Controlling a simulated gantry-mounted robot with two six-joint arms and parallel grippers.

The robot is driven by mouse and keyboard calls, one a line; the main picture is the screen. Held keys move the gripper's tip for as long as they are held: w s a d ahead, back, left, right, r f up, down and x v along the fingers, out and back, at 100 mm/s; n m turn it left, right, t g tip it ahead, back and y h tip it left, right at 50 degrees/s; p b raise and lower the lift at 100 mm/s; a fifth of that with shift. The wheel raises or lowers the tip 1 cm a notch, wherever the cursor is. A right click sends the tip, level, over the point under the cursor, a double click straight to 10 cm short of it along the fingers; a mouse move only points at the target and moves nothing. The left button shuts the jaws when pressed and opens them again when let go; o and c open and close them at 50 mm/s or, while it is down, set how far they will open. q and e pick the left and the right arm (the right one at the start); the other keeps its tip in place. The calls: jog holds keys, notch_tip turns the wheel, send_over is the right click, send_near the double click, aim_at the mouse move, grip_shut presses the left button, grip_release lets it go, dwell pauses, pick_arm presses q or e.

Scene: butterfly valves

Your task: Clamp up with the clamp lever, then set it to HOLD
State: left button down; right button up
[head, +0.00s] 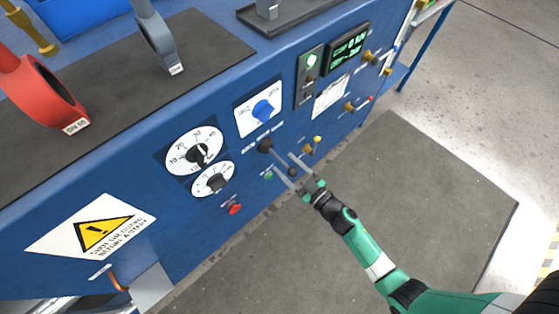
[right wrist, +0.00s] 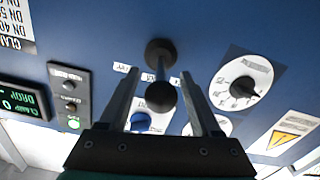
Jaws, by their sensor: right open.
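The clamp lever, a short black lever with a round ball knob (head: 266,145), stands out from the sloping blue panel. In the right wrist view its ball (right wrist: 161,97) lies between the two fingers, with its round black base (right wrist: 160,52) behind. My right gripper (head: 282,154) is open, its fingers either side of the lever with a visible gap on both sides. A blue selector knob (head: 263,110) on a white plate is just above the lever; it is partly hidden in the right wrist view (right wrist: 142,122). I cannot read its small labels. My left gripper is not in view.
Two dials (head: 194,150) (head: 213,179) lie left of the lever. A red button (head: 235,208) is below them. A lit green readout (head: 348,48) and a lamp panel (head: 311,75) are at upper right. Butterfly valves, red (head: 40,90) and grey (head: 157,40), stand on the bench top.

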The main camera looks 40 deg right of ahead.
aim_at(269, 150)
jog(key=w, duration=0.3)
jog(key=shift+w+b, duration=0.3)
jog(key=shift+w, duration=0.05)
grip_shut()
dwell(1.1)
